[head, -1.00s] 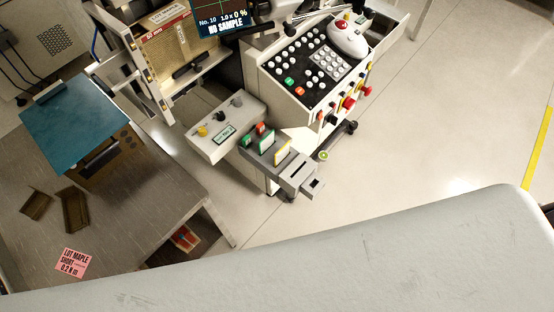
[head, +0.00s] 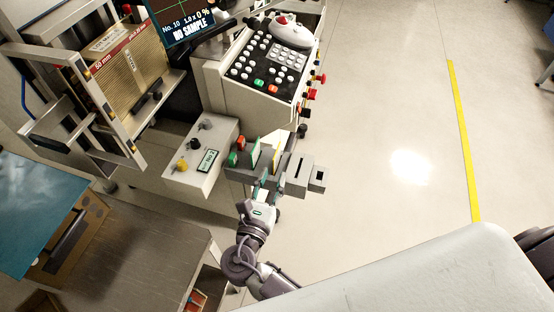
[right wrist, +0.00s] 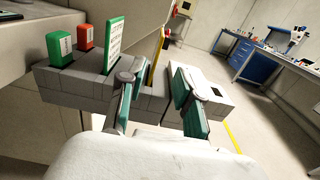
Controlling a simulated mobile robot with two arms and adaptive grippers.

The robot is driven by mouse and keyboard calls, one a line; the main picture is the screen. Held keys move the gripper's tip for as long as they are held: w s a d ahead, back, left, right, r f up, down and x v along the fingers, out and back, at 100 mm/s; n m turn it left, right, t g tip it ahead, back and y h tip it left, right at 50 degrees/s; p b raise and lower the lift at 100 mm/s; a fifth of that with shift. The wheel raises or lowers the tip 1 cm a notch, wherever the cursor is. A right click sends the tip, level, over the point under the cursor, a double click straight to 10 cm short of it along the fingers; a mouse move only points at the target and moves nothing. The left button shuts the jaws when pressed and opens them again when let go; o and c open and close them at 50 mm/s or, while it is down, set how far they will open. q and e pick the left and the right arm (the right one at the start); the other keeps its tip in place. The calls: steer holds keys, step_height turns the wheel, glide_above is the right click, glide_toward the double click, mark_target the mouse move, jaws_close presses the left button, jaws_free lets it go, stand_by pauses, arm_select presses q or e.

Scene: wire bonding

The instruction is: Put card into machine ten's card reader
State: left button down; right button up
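Machine ten's screen (head: 181,22) reads "No. 10" and "NO SAMPLE". A grey holder (head: 236,175) at the machine's front carries a white card with a green edge (head: 254,156) and a yellow card (head: 279,152), both upright. In the right wrist view they are the green-edged card (right wrist: 114,42) and the yellow card (right wrist: 156,58). To their right is a slotted grey block (head: 298,172), seemingly the card reader. My right gripper (head: 268,181) is at the holder's front, fingers apart and empty; the yellow card shows between its fingers (right wrist: 156,85). My left gripper is out of view.
A green block (head: 232,159) and a red block (head: 240,145) stand in the holder's left part. A control box (head: 199,160) with knobs sits to the left. The keypad console (head: 265,65) is behind. Open floor (head: 390,120) lies to the right.

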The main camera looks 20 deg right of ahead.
mark_target(277, 159)
steer(key=x, duration=0.6)
steer(key=shift+w, duration=0.45)
jaws_close()
